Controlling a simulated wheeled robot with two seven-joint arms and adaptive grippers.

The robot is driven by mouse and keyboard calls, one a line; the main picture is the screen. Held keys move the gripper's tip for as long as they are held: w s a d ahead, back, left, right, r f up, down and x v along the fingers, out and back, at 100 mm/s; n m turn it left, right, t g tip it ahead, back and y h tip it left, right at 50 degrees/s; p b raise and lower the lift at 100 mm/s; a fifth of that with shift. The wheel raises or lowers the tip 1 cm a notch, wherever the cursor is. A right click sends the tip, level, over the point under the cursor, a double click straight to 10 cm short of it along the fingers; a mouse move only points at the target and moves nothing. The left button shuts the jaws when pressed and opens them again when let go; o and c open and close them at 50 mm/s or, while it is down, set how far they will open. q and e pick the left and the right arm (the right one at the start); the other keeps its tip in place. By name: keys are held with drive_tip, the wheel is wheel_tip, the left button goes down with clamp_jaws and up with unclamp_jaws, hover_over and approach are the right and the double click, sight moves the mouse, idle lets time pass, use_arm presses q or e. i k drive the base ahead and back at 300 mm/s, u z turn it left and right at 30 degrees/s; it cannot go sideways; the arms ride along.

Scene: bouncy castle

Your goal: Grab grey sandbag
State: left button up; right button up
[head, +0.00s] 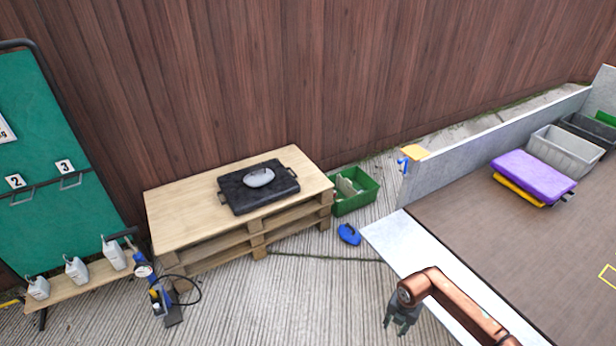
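A light grey, rounded sandbag (259,178) lies on top of a black flat case (240,201), which rests on a wooden pallet table (180,223) by the fence. My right gripper (396,328) is at the lower right, pointing down beside the light ramp edge. Its fingers look apart with nothing between them. It is well to the right of and nearer than the sandbag, not touching it. My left gripper is not in view.
A blue bag-like object (349,234) and a green crate (355,203) are on the ground right of the pallet. A low bench (75,290) with grey containers and a pump (160,292) stand left. A grey wall (480,146) borders the right. Ribbed ground ahead is mostly clear.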

sight(259, 176)
drive_tip(key=z, duration=0.1)
drive_tip(key=i, duration=3.3)
drive_tip(key=u, duration=2.05)
